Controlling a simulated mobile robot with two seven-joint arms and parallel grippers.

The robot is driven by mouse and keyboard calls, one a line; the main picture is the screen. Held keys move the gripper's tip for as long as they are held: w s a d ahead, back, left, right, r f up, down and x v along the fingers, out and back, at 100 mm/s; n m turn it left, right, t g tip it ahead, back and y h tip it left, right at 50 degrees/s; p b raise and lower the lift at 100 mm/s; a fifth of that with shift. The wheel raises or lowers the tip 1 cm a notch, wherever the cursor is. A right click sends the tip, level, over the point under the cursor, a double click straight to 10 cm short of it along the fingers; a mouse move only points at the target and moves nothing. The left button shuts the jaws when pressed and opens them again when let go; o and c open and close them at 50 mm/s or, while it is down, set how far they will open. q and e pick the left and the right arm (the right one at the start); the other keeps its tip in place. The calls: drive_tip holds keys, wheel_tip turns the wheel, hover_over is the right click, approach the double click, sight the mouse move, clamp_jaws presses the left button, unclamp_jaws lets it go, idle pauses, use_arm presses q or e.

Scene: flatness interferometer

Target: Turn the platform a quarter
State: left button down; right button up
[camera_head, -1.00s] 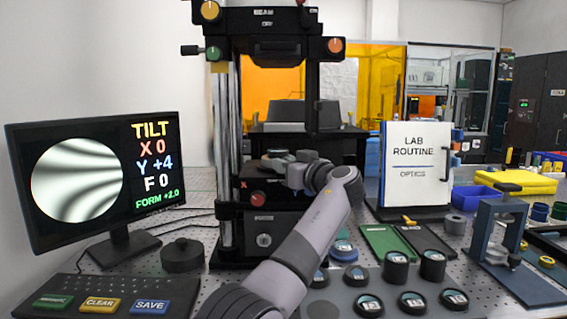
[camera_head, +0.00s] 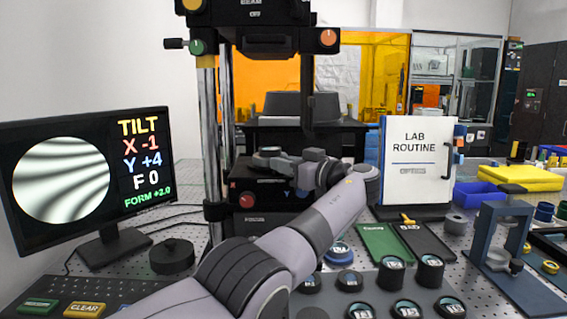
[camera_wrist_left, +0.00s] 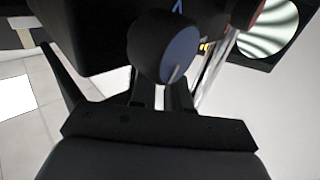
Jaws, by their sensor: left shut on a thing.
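The platform (camera_head: 268,150) is a small dark round stage with a pale-topped piece on it, in the black interferometer in the head view. My left gripper (camera_head: 272,159) comes from the right and is shut at its edge; the contact is largely hidden. In the left wrist view, a round black knob with a blue face and white line (camera_wrist_left: 178,52) hides the fingertips of my left gripper. The monitor (camera_head: 85,170) shows curved fringes and reads X -1, Y +4, F 0, FORM +2.0. My right gripper is out of view.
A red knob (camera_head: 247,201) is on the front below the platform. Several dark labelled discs stand on a grey tray (camera_head: 375,285) near my forearm.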

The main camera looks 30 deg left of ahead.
use_arm(q)
drive_tip(key=shift+f, duration=0.1)
drive_tip(key=c, duration=1.1)
unclamp_jaws()
drive_tip(key=b+v, duration=0.1)
drive_tip(key=v, duration=0.6)
